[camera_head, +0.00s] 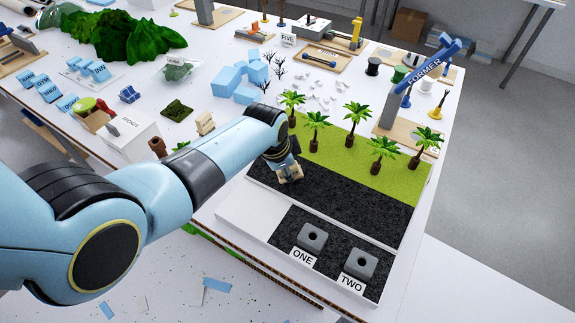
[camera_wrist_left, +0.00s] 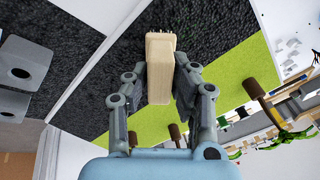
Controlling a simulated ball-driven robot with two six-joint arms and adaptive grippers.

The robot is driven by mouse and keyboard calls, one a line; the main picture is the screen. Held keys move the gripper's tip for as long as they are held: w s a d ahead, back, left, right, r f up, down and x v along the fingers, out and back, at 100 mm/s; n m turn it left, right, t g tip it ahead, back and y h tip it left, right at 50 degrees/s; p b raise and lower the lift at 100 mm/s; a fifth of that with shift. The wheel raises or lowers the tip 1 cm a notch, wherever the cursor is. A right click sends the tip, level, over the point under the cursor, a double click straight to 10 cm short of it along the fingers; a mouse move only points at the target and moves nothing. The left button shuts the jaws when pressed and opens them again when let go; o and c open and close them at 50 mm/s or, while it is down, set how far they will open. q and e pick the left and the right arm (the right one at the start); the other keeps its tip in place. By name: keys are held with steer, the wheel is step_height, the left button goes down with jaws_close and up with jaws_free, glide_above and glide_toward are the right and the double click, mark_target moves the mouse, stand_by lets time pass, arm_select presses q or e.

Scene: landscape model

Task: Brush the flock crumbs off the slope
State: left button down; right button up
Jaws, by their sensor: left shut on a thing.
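The slope is a board with a dark speckled lower part (camera_head: 345,193) and a bright green upper strip (camera_head: 340,150). It also shows in the left wrist view, with a black part (camera_wrist_left: 85,30) and a green part (camera_wrist_left: 235,75). My left gripper (camera_head: 286,165) is shut on a small pale wooden brush (camera_wrist_left: 159,68), held between its two fingers. In the head view the brush (camera_head: 291,174) is low over the left end of the dark part. I cannot tell whether it touches. My right gripper is not in view.
Several palm trees (camera_head: 316,124) stand along the green strip. Grey blocks labelled ONE (camera_head: 312,238) and TWO (camera_head: 360,265) sit on a dark panel in front. Blue foam blocks (camera_head: 232,80) crowd the table behind.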

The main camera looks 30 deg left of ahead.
arm_select(q)
steer(key=shift+w+a, duration=0.15)
steer(key=shift+a, duration=1.3)
steer(key=shift+w+a, duration=0.15)
steer(key=shift+a, duration=1)
steer(key=shift+w+a, duration=0.1)
steer(key=shift+a, duration=1.85)
steer(key=shift+d+r, duration=0.1)
steer(key=shift+r, duration=0.05)
steer(key=shift+p+v, duration=0.4)
steer(key=shift+v, duration=2.55)
